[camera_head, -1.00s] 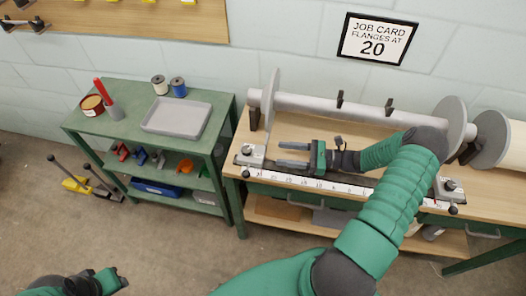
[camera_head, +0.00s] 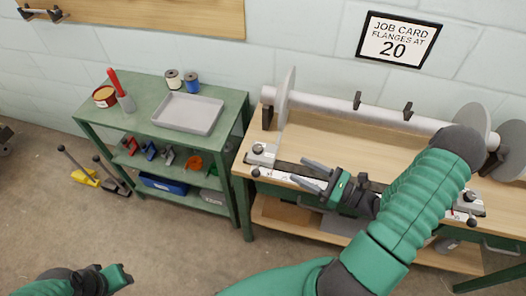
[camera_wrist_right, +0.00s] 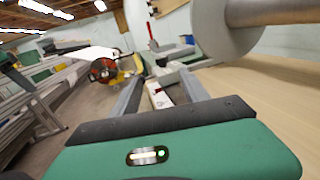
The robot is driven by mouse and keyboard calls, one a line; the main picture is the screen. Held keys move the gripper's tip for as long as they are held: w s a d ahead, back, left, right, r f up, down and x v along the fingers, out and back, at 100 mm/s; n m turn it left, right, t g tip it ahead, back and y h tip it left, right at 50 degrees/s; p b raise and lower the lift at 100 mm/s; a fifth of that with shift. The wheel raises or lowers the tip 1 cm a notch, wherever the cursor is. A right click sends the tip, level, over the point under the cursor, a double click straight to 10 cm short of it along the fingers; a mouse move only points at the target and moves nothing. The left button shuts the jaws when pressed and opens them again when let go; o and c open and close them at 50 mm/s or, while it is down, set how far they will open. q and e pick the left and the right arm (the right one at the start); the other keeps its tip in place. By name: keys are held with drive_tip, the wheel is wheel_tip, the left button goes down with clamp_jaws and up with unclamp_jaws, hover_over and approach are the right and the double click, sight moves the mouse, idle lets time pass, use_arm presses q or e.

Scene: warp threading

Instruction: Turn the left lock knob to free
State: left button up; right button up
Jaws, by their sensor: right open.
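The left lock block (camera_head: 262,159) is light grey and sits at the left end of the white ruler rail (camera_head: 283,177). It carries a dark knob (camera_head: 257,148) on top and a dark ball-ended lever (camera_head: 255,172) at its front. My right gripper (camera_head: 309,174) is open and empty, over the rail just right of the block, its fingers pointing left towards it. In the right wrist view a pale block (camera_wrist_right: 172,73) shows between the open fingers, apart from them. My left gripper (camera_head: 122,277) is at the lower left, away from the bench; its jaws are unclear.
A roller (camera_head: 335,104) with grey flange discs (camera_head: 285,98) lies behind the rail. A second lock block (camera_head: 468,202) is at the rail's right end. A green shelf (camera_head: 130,128) with a grey tray (camera_head: 188,113) stands left. Bare floor lies between my left gripper and the bench.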

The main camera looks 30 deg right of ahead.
sight(262, 150)
drive_tip(key=shift+s+a+h, duration=0.2)
drive_tip(key=shift+a+h, duration=0.05)
drive_tip(key=shift+h, duration=0.15)
drive_tip(key=shift+w+a, duration=0.1)
drive_tip(key=shift+w, duration=0.15)
drive_tip(key=x, duration=1.6)
drive_tip(key=shift+w+r, duration=0.1)
drive_tip(key=shift+w, duration=0.05)
clamp_jaws()
